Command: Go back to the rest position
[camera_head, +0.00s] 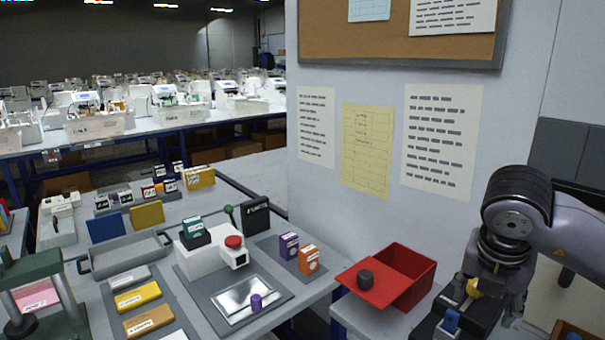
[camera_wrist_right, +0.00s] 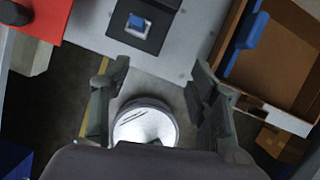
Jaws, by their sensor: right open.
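My right gripper (camera_wrist_right: 158,82) is open in the right wrist view, its two dark fingers well apart with nothing gripped between them. In the head view my right arm comes in from the right, and the gripper (camera_head: 498,300) hangs low at the right edge area, partly hidden. A white device (camera_head: 203,255) with a red button (camera_head: 234,241) stands on the left table. A small purple piece (camera_head: 256,302) stands on its silver plate (camera_head: 238,295). My left gripper is not in view.
A red open box (camera_head: 410,275) with a dark knob on its lid stands left of my right gripper. A black holder with a blue piece (camera_wrist_right: 138,22) and a brown drawer (camera_wrist_right: 285,60) show in the wrist view. A wall with papers (camera_head: 440,140) rises behind.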

